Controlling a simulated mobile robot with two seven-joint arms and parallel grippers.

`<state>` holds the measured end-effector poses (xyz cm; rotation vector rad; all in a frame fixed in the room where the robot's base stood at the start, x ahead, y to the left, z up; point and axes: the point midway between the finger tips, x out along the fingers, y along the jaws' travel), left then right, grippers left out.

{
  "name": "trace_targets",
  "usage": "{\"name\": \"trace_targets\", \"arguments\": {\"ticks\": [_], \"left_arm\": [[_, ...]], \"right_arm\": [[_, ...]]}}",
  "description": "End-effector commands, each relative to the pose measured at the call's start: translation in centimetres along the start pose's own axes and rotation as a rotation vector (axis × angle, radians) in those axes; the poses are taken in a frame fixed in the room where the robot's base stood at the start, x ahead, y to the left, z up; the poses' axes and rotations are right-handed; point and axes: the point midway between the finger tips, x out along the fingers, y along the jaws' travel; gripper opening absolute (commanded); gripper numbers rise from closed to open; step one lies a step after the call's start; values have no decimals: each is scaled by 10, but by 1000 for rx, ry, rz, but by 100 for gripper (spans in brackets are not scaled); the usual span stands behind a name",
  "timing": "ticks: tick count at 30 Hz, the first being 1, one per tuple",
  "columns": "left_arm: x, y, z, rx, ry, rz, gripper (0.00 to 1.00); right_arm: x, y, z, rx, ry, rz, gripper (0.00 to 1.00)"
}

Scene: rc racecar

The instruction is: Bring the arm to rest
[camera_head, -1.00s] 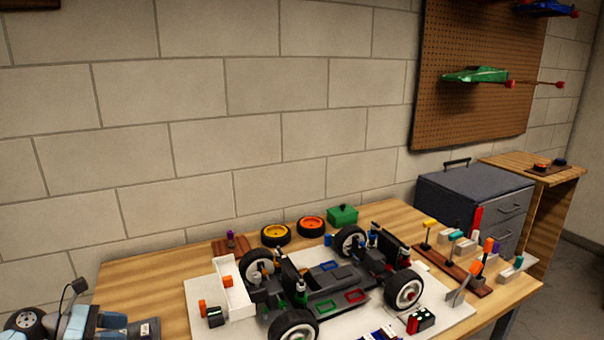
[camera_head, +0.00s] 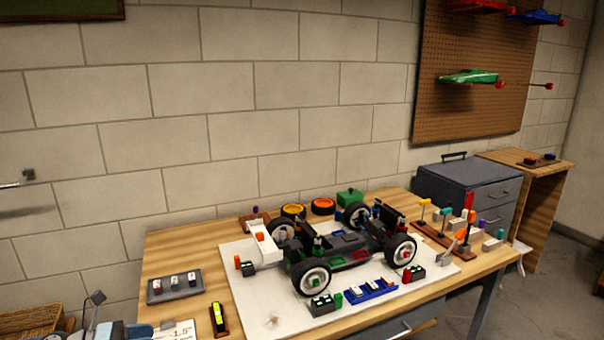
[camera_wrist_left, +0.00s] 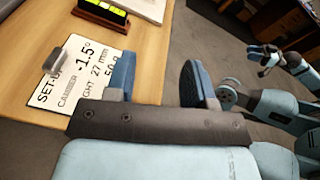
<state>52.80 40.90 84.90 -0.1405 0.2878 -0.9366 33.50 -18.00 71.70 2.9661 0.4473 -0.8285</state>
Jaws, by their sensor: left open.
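My left gripper (camera_wrist_left: 160,80) is open and empty in the left wrist view, its two blue fingers wide apart at the table's edge. The set-up card (camera_wrist_left: 92,75) lies beyond and left of the fingers; its print reads "-1.5°" and "27 mm". In the head view, part of my light blue left arm (camera_head: 105,328) shows at the bottom left, beside the card (camera_head: 175,330); its fingers are not clear there. My right arm seems to show at the right of the wrist view, with its small gripper (camera_wrist_left: 265,60) over the floor; its jaw state is unclear.
An RC car chassis (camera_head: 340,252) stands on a white mat (camera_head: 240,295) on the wooden table (camera_head: 165,250). A grey tray (camera_head: 175,287) and a yellow-green level (camera_head: 218,317) lie left of it. A grey drawer cabinet (camera_head: 465,185) stands behind right. Dark floor is open right of the table.

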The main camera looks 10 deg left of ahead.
Motion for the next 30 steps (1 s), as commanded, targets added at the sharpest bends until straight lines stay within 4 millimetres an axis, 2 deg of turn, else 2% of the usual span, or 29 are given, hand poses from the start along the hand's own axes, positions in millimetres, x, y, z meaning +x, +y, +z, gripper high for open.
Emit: {"name": "trace_targets", "arguments": {"ticks": [3,5,8,13,18,25,26,27,30], "left_arm": [[26,-30,-11,-299,-190,20,49],[37,-45,-17,-484,-291,31,49],[52,-70,-32,-860,-470,55,49],[70,-117,-81,-1644,-758,119,49],[83,-167,-131,-2279,-924,204,49],[101,-243,-178,-2931,-1021,349,49],[103,-254,-182,2900,991,-358,49],[100,-256,-169,2892,988,-362,49],[95,-258,-154,2902,998,-369,49]], "right_arm": [[1,1,-3,-1,5,1,43],[2,2,-5,-3,9,2,43],[3,2,-6,-3,13,2,43],[2,1,-4,-2,8,2,43],[1,1,-3,-2,5,1,43],[1,1,-3,-2,5,1,43],[1,1,-3,-2,5,1,43],[-7,0,-16,-2,4,1,43],[-17,0,-30,-4,2,3,43]]}}
